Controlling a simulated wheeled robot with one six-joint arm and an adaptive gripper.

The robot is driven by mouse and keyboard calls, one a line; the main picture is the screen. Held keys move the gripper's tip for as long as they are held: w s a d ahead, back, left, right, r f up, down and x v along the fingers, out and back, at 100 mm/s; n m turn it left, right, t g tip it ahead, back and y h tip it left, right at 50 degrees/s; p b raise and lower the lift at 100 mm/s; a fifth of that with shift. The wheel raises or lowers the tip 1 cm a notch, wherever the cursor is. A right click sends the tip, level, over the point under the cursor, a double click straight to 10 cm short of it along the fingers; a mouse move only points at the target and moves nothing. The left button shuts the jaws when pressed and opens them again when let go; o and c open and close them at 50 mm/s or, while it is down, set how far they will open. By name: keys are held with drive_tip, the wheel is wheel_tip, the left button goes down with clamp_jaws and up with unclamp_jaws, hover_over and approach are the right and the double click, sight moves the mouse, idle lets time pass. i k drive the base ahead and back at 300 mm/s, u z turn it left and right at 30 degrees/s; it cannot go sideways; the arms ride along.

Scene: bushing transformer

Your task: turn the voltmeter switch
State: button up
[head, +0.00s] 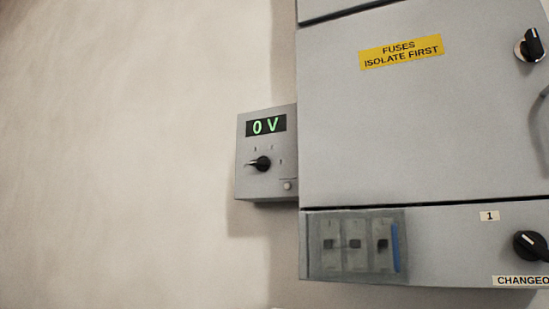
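The voltmeter box (245,184) is a small grey box on the wall, against the left side of the large grey cabinet. Its dark display (266,125) reads "0 V" in green. Below the display is the black voltmeter switch (263,163), a rotary knob with its light pointer toward the left. Small marks stand around the knob, too small to read. A small round button or screw (288,186) sits at the lower right of the box. My gripper is not in view, and nothing touches the switch.
The grey cabinet (400,130) carries a yellow "FUSES ISOLATE FIRST" label (401,52) and a black rotary handle (531,45). Below are a clear window (356,270) over several small dark parts and a changeover knob (530,245). The wall (120,150) left of the box is bare.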

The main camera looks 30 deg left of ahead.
sight(262, 163)
drive_tip(key=u, duration=1.35)
drive_tip(key=k, duration=0.6)
drive_tip(key=u, duration=0.9)
drive_tip(key=i, duration=1.7)
drive_tip(key=z, duration=0.6)
